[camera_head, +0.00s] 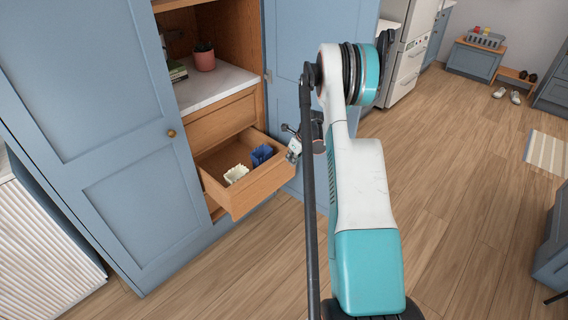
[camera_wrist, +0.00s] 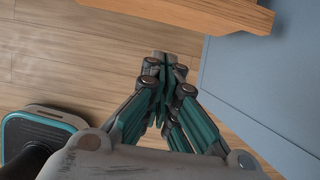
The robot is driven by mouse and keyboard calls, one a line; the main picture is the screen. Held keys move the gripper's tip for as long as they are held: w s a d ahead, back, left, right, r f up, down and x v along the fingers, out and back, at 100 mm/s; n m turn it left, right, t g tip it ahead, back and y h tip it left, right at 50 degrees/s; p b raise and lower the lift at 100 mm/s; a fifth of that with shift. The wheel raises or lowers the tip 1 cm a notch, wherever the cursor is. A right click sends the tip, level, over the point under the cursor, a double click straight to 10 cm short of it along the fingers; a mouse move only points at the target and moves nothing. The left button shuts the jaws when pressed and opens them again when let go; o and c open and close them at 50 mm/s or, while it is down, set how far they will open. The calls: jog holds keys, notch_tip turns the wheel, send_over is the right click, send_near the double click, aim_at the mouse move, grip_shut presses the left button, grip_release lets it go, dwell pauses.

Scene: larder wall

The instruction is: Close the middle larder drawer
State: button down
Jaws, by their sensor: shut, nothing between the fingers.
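The open wooden drawer (camera_head: 262,190) is pulled well out of the larder, below a shut drawer (camera_head: 222,120). It holds a cream container (camera_head: 236,174) and a blue container (camera_head: 261,155). My gripper (camera_head: 293,150) is by the drawer's right front corner, partly hidden by my arm. In the wrist view my gripper (camera_wrist: 163,65) is shut and empty, its fingertips pressed together. The drawer's wooden edge (camera_wrist: 190,12) lies above the fingertips there, with a visible gap between. I cannot tell its exact distance from the drawer in depth.
A blue larder door (camera_head: 130,150) with a brass knob stands left of the drawer. Blue cabinet panels (camera_head: 290,70) rise to the right, behind my arm. Above, a white counter (camera_head: 215,84) carries a potted plant (camera_head: 204,58). The wooden floor (camera_head: 460,190) to the right is clear.

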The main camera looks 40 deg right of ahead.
jog(key=w+f+b, duration=0.5)
jog(key=w+f, duration=0.2)
jog(key=f, duration=0.1)
jog(key=shift+w+a+f, duration=0.3)
jog(key=shift+f, duration=0.05)
jog(key=shift+w, duration=0.15)
